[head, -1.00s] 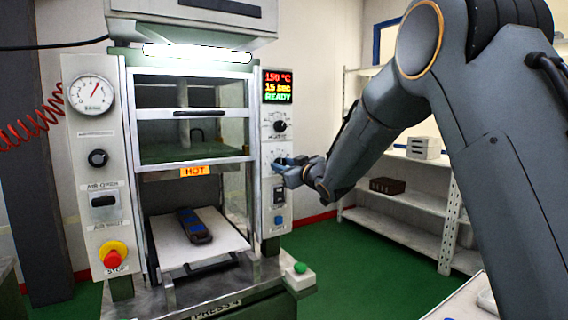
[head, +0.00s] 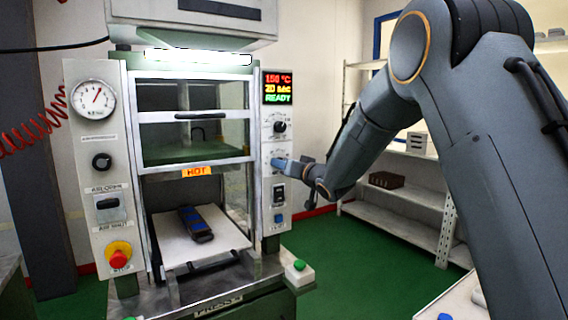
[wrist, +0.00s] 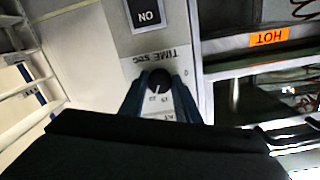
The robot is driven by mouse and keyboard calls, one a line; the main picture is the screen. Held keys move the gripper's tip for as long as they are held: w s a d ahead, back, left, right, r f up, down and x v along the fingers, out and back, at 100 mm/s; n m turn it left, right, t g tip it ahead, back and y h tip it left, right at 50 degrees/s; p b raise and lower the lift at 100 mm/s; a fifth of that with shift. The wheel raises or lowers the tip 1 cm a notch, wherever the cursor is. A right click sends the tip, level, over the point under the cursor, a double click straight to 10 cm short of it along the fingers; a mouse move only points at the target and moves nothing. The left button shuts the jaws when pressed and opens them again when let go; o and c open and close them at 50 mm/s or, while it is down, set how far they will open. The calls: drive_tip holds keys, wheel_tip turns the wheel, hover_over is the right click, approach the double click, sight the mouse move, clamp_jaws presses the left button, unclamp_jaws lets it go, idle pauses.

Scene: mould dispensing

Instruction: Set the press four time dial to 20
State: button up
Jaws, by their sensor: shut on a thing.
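Press four (head: 217,302) stands left of centre in the head view. Its display (head: 278,87) on the right panel reads 150 °C, 20 sec, READY. The time dial is a round black knob under the label TIME SEC in the wrist view (wrist: 160,81). In the head view my gripper (head: 279,162) is at the right panel and covers the dial. In the wrist view its two blue fingers are shut on the time dial, one on each side.
The upper knob (head: 280,127) sits above my gripper, and a black switch (head: 279,194) and blue button (head: 278,219) sit below it. A blue-and-dark mould (head: 196,224) lies on the white tray (head: 229,233). Shelves (head: 408,213) stand behind my arm.

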drive_tip(key=shift+r, duration=0.2)
drive_tip(key=o, duration=1)
drive_tip(key=shift+f, duration=0.1)
drive_tip(key=shift+o, duration=0.2)
drive_tip(key=b+v, duration=0.2)
drive_tip(key=v, duration=0.5)
drive_tip(key=shift+s+d+b, duration=0.3)
drive_tip(key=shift+b, duration=0.05)
